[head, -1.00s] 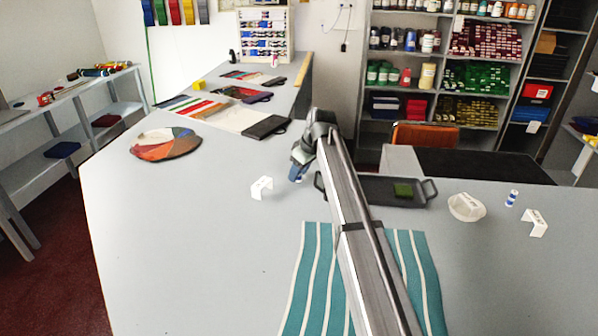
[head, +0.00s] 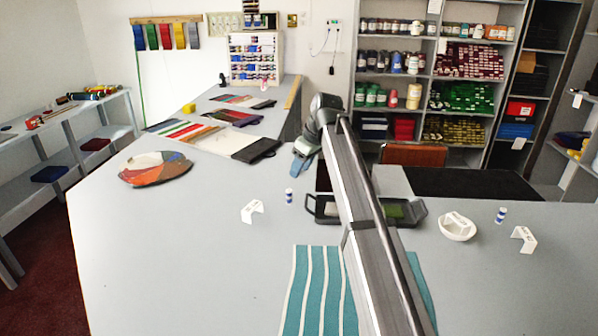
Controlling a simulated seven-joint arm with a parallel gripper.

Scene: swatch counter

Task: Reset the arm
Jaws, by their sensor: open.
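My gripper (head: 301,166) hangs over the counter (head: 200,260) left of the tray. It is seen small and from behind, with its jaws open. A small blue-and-white cylinder (head: 289,197) stands upright on the counter just below it, apart from it. My arm crosses the middle of the view and hides part of the tray and the striped cloth.
A dark handled tray (head: 325,211) holds a green block. A teal striped cloth (head: 318,290) lies in front. A white card (head: 251,212) stands left; a white bowl (head: 457,232), another cylinder (head: 501,215) and card (head: 524,239) stand right.

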